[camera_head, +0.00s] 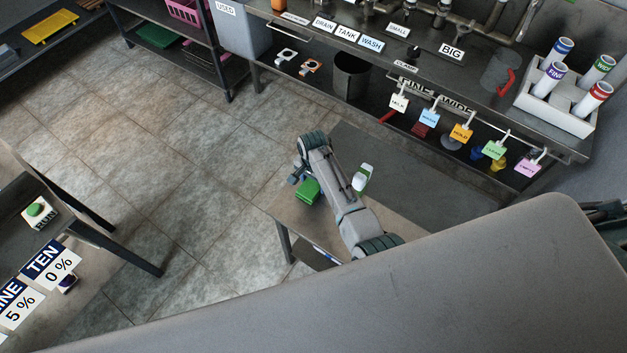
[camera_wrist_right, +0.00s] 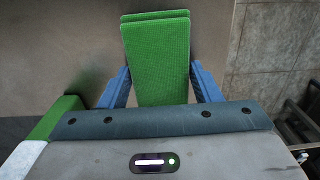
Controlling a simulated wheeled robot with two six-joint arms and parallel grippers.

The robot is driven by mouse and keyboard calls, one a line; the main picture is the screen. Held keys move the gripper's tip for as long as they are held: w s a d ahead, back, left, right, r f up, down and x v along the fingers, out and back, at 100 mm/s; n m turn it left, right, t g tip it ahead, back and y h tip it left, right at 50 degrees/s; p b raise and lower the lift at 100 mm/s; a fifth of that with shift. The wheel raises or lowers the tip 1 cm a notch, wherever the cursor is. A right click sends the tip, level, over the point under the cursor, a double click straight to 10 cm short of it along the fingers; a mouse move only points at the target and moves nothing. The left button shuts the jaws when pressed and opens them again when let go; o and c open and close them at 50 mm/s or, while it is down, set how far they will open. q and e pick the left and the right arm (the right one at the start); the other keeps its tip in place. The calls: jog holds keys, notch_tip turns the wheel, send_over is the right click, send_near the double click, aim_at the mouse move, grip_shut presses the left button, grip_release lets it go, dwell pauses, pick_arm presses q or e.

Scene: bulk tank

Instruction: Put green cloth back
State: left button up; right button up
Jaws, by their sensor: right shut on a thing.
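The green cloth (camera_head: 308,192) is a folded, flat bundle over the left end of the low metal table (camera_head: 377,150). It also shows in the right wrist view (camera_wrist_right: 157,62), between the blue fingers. My right gripper (camera_head: 297,178) is shut on the cloth and points down at the table. In its wrist view the right gripper (camera_wrist_right: 160,92) has one finger on each side of the cloth. I cannot tell whether the cloth touches the table. My left gripper is not in view.
A green and white object (camera_head: 363,180) stands beside my right arm. A rack (camera_head: 203,45) at the back left holds a green tray (camera_head: 157,36) and a pink crate (camera_head: 186,10). Colored tags hang along the sink bench (camera_head: 290,85). Tiled floor lies open on the left.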

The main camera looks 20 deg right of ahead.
aim_at(314, 183)
jog(key=o, duration=0.9)
jog(key=shift+f, duration=0.1)
notch_tip(314, 183, up, 12)
jog(key=shift+r, duration=0.15)
